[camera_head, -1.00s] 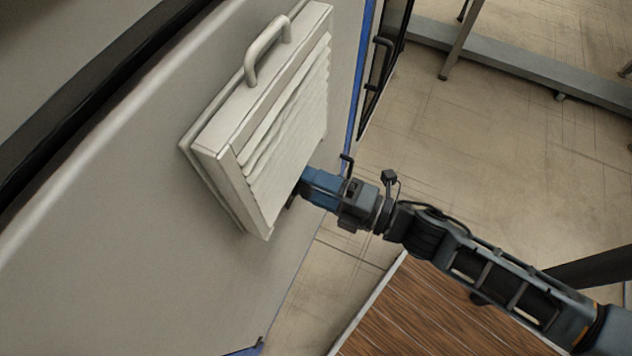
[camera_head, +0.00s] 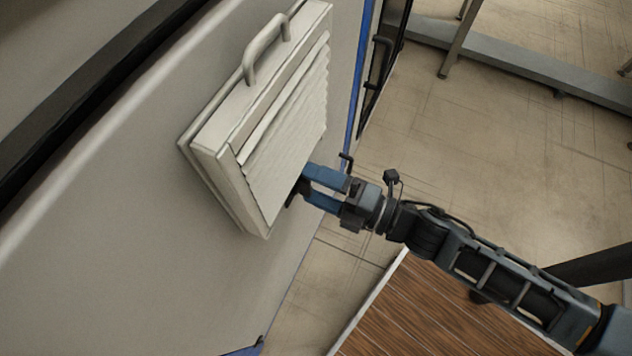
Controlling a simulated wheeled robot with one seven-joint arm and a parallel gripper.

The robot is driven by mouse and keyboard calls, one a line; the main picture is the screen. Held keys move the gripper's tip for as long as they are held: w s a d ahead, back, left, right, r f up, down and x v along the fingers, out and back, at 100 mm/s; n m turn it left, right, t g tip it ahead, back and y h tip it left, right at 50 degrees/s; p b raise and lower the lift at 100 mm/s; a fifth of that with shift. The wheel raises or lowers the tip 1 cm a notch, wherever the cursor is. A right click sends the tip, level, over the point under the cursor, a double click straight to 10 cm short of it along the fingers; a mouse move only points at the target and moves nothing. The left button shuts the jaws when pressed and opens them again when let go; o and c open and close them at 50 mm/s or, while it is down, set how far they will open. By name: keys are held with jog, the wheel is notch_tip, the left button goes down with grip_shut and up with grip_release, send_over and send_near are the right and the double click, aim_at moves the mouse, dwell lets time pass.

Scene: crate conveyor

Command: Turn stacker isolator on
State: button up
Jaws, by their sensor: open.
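A cream-coloured box (camera_head: 222,122) with a ribbed, slatted front and a bar handle (camera_head: 266,48) on its top is fixed to the grey panel. I cannot tell from this view whether it is the stacker isolator; no labelled switch shows. My gripper (camera_head: 301,183) has blue fingers and is open, with a gap between them. Its fingertips are at the lower right part of the box's slatted front. A small dark part (camera_head: 294,194) shows at the fingertips, mostly hidden. I cannot tell whether the fingers touch it.
The grey panel (camera_head: 120,220) fills the left side, with a blue edge strip (camera_head: 362,70). A dark-framed part with a handle (camera_head: 383,60) stands behind it. A wooden-topped surface (camera_head: 420,310) lies below my arm. Tiled floor (camera_head: 500,130) is open at right.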

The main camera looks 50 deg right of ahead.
jog(key=v, duration=0.7)
jog(key=shift+b, duration=0.3)
jog(key=shift+s+d, duration=0.1)
